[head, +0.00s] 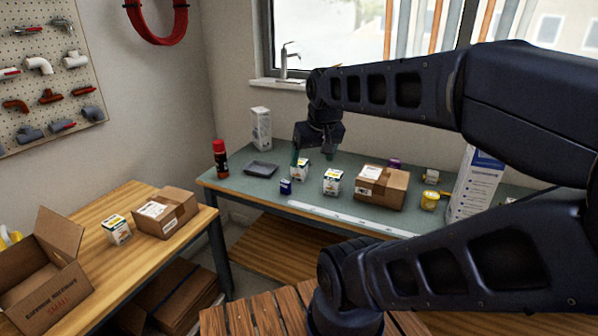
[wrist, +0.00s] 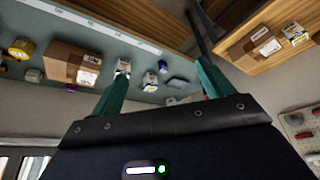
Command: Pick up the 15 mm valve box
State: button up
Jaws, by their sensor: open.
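Three small white boxes with yellow and dark markings look alike, and I cannot read their sizes. One box (head: 300,170) stands on the green bench just below my gripper (head: 313,154). A second box (head: 333,182) stands to its right, and a third (head: 117,229) is on the wooden table at left. In the wrist view, one bench box (wrist: 150,79) shows between the teal fingers of my gripper (wrist: 163,85), and another (wrist: 122,67) is by the left finger. My gripper is open and empty, above the bench; contact with a box is not visible.
A blue can (head: 285,187) stands in front of the first box, a cardboard carton (head: 382,187) to the right. A dark tray (head: 261,169), red spray can (head: 220,158) and tall white box (head: 261,127) are at left.

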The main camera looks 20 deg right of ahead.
jog(key=shift+o, duration=0.4)
jog(key=m+g+h, duration=0.1)
jog(key=m+h, duration=0.2)
jog(key=m, duration=0.5)
send_over(300, 165)
jog(key=w+a, duration=0.1)
notch_tip(300, 165, down, 20)
jog(key=x, duration=1)
jog(key=shift+f, duration=0.15)
